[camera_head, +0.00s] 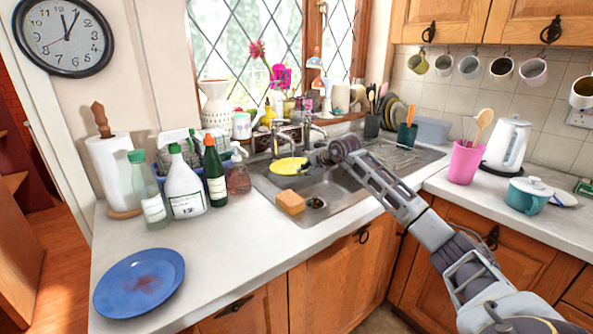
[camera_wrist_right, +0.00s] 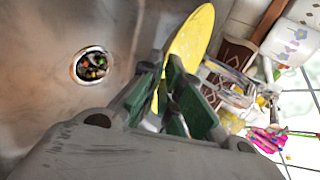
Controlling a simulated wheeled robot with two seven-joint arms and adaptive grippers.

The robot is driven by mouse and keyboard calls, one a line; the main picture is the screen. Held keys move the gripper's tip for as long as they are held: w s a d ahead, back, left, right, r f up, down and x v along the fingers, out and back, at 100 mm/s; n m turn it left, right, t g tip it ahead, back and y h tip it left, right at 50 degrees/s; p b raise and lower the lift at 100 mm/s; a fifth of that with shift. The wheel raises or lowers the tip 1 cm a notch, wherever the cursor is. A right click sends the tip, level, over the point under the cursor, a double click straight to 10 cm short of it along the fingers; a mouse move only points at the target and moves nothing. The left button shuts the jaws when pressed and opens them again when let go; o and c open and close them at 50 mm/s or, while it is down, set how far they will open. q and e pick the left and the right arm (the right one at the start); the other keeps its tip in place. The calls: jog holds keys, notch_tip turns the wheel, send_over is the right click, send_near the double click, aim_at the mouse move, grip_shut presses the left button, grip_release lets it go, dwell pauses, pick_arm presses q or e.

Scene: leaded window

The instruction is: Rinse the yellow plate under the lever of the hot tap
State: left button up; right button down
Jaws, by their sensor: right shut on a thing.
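The yellow plate (camera_head: 287,166) is over the left part of the sink, just below the taps. My right gripper (camera_head: 310,160) is shut on its right edge. In the right wrist view the plate (camera_wrist_right: 190,42) shows nearly edge-on between the green finger pads of my right gripper (camera_wrist_right: 172,98). Two metal taps stand behind the sink, a left tap (camera_head: 284,137) and a right tap (camera_head: 309,131). The plate is closest to the left tap; I cannot tell which is hot, and no running water is clear. My left gripper is out of view.
The metal sink (camera_head: 345,189) has an orange sponge (camera_head: 291,202) on its front edge and food scraps in the drain (camera_wrist_right: 92,66). A stained blue plate (camera_head: 139,283) lies on the left counter. Bottles (camera_head: 184,184) crowd left of the sink; a pink cup (camera_head: 464,162) stands right.

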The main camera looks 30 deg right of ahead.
jog(key=shift+s+d+r, duration=0.1)
jog(key=shift+s+d, duration=0.3)
dwell(0.5)
jog(key=shift+s, duration=0.1)
jog(key=s+a+b, duration=0.4)
jog(key=s+a, duration=0.1)
jog(key=shift+s+a, duration=0.25)
jog(key=shift+a, duration=0.1)
dwell(1.1)
dwell(1.5)
jog(key=s+a+r, duration=0.3)
jog(key=r, duration=0.1)
jog(key=shift+s+a, duration=0.25)
jog(key=shift+a, duration=0.05)
dwell(0.6)
dwell(0.3)
